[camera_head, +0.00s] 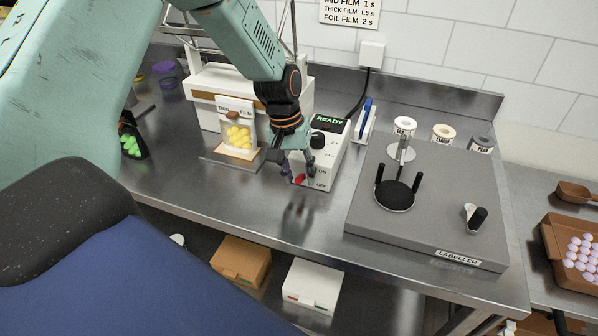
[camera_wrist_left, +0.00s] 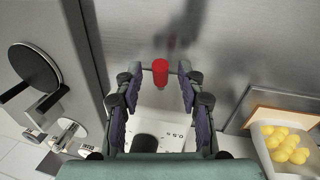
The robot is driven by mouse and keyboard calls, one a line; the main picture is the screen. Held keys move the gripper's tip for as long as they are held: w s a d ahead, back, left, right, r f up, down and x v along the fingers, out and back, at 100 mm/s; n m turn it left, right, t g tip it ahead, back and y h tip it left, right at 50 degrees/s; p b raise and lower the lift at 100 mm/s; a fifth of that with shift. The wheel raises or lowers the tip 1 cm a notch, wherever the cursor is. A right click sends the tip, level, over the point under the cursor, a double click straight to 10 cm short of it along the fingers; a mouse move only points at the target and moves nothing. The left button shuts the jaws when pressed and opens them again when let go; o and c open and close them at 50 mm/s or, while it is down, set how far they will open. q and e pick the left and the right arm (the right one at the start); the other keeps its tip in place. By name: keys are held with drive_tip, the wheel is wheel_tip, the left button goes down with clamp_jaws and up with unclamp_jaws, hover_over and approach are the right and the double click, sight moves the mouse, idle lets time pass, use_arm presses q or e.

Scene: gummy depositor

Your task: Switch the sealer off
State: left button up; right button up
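The sealer's white control box (camera_head: 329,152) has a lit green READY display, a black knob and a switch marked ON above OFF. The switch's red handle (camera_head: 299,179) shows near the box's front left; which mark it sits at I cannot tell. In the left wrist view the red handle (camera_wrist_left: 160,72) lies between my fingertips, with a gap on each side. My left gripper (camera_head: 298,168) is open over the front of the box and hides part of it. My right gripper is not in view.
A bag of yellow gummies (camera_head: 239,136) marked THIN FILM stands at the white sealer body (camera_head: 207,88), left of my gripper. The grey labeller (camera_head: 430,220) with upright posts stands to the right. The steel counter's front strip (camera_head: 285,225) is clear.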

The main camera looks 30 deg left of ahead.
use_arm(q)
drive_tip(key=shift+s+a+r, duration=0.1)
drive_tip(key=shift+s, duration=0.05)
drive_tip(key=shift+c, duration=0.4)
drive_tip(key=shift+w, duration=0.2)
drive_tip(key=c, duration=0.6)
clamp_jaws()
